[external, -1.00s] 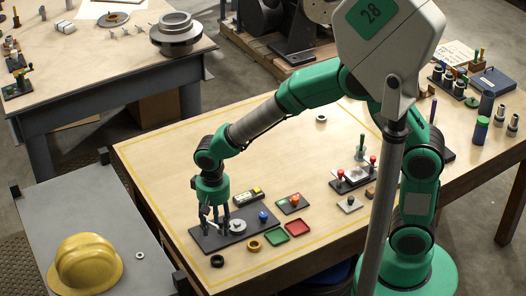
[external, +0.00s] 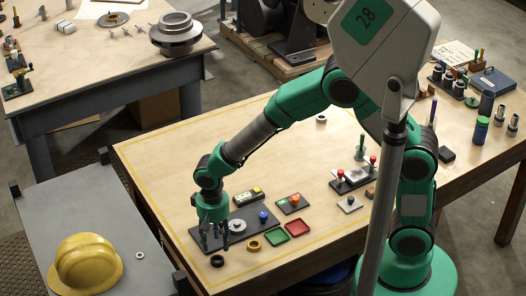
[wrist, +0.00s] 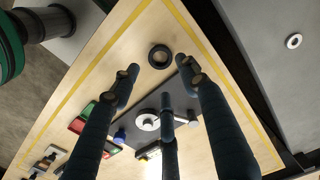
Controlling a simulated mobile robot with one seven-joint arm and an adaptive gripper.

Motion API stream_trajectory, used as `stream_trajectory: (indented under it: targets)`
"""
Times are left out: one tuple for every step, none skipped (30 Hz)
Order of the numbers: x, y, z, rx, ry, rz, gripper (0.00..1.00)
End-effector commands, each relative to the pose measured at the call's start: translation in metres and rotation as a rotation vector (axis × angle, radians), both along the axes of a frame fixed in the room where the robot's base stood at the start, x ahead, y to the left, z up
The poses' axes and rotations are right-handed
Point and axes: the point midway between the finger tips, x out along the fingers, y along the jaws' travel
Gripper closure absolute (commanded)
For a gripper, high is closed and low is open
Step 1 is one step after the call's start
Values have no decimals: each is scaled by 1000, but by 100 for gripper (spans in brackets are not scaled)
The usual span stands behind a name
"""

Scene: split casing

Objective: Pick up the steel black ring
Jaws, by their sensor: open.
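The black ring (external: 217,261) lies flat on the wooden table near its front left edge, just in front of a dark plate. In the wrist view the black ring (wrist: 160,56) shows whole, ahead of and between the spread fingertips. My gripper (external: 214,246) has its fingers pointing down, over the front left part of the plate, close to the ring. In the wrist view my gripper (wrist: 161,74) is open and empty, with fingers apart. I cannot tell its exact height above the table.
The dark plate (external: 260,232) bears a silver disc (external: 238,225) and a blue knob (external: 263,217). A brass ring (external: 253,246), a green tray (external: 274,237) and a red tray (external: 297,227) lie to the right. A yellow hard hat (external: 85,264) rests on the grey table at left.

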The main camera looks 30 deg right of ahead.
Motion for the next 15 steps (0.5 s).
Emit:
stream_trajectory:
  targets:
    - [0,0,-8,0,0,0,55]
    - [0,0,-12,0,0,0,55]
    - [0,0,-16,0,0,0,55]
    - [0,0,-19,0,0,0,55]
    - [0,0,-21,0,0,0,55]
    - [0,0,-24,0,0,0,55]
    - [0,0,-25,0,0,0,55]
    - [0,0,-26,1,-1,0,55]
    - [0,0,-27,1,-1,0,55]
    - [0,0,-27,1,-1,0,55]
    - [0,0,-28,1,-1,0,55]
    - [0,0,-28,1,-1,0,55]
    - [0,0,-27,1,-1,0,55]
    - [0,0,-27,1,-1,0,55]
    - [0,0,-27,1,-1,0,55]
